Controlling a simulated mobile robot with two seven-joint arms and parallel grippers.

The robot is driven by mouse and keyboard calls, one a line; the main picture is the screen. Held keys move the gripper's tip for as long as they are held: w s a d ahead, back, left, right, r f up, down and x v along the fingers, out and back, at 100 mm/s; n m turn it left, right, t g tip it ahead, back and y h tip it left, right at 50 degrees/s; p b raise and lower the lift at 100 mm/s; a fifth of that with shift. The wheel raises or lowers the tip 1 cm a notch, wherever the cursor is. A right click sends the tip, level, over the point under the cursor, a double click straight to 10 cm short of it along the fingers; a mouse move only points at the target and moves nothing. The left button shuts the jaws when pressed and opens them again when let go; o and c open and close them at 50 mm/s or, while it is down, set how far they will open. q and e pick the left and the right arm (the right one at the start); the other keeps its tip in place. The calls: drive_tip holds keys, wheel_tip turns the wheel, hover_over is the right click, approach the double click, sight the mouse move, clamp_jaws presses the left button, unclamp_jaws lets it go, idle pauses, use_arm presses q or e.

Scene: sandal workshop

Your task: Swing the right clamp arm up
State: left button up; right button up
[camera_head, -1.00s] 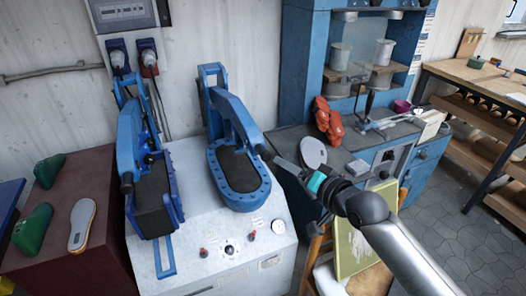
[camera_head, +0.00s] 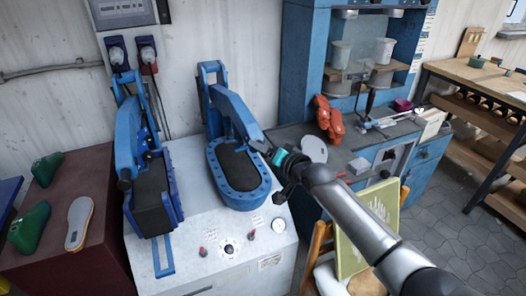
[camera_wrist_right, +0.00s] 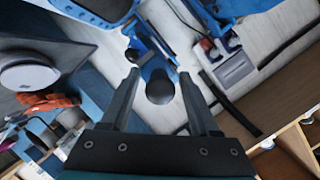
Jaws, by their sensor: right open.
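The right clamp arm (camera_head: 232,110) is blue and leans down over the dark pad of the right press station (camera_head: 266,186). Its black knob end (camera_wrist_right: 160,86) shows between my right gripper's fingers in the right wrist view, and the blue arm runs on beyond it. My right gripper (camera_head: 262,149) is open, with one finger on each side of the knob. Gaps show on both sides, and I cannot tell whether anything touches. In the head view the gripper partly hides the knob. My left gripper is not in view.
The left clamp arm (camera_head: 128,140) is also down, over a dark block (camera_head: 152,200). A chair with a green-yellow panel (camera_head: 368,225) stands below my right arm. Green shoe lasts (camera_head: 30,228) lie left.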

drive_tip(key=shift+w+a, duration=0.1)
drive_tip(key=shift+w, duration=0.15)
clamp_jaws()
idle(0.5)
idle(0.9)
